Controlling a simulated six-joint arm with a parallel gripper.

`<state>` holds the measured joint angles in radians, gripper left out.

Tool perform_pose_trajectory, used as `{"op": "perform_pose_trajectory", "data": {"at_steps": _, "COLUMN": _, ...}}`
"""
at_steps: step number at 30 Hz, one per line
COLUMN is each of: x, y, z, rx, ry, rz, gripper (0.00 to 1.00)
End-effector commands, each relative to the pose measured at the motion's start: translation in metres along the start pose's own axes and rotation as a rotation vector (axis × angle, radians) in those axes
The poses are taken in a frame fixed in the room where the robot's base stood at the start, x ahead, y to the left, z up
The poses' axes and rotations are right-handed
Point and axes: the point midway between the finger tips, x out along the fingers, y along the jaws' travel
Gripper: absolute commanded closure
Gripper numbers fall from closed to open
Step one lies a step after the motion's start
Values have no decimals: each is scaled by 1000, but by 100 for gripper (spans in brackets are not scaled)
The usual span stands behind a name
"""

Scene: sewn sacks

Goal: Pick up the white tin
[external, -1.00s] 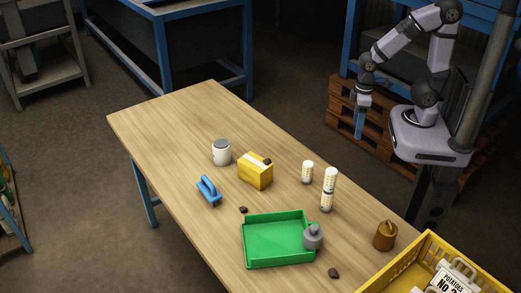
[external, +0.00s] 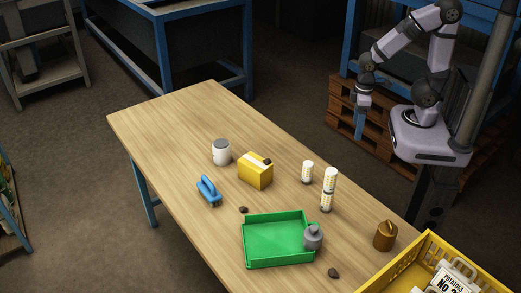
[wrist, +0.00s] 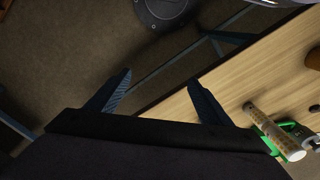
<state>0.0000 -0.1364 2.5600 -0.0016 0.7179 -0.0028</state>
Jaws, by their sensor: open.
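The white tin (external: 221,153) is a short white cylinder with a grey top. It stands upright on the wooden table, left of the yellow box, in the external view. I cannot make it out in the wrist view. My gripper (external: 362,103) hangs beyond the table's right edge, well away from the tin and to its upper right. In the wrist view my gripper (wrist: 163,94) has its two dark fingers wide apart with nothing between them.
Patterned white cylinders (external: 328,190), a green tray (external: 270,243), a grey bottle (external: 312,237) and a brown weight (external: 385,236) stand nearer the front. The table's far left (external: 180,110) is clear.

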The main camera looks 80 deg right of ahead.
Motion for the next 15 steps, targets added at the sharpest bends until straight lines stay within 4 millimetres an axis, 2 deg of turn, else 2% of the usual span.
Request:
{"op": "perform_pose_trajectory", "data": {"at_steps": 10, "x": -1, "y": 0, "z": 0, "rx": 0, "ry": 1, "rz": 0, "gripper": 24}}
{"op": "perform_pose_trajectory", "data": {"at_steps": 15, "x": -14, "y": 0, "z": -1, "rx": 0, "ry": 4, "rz": 0, "gripper": 24}}
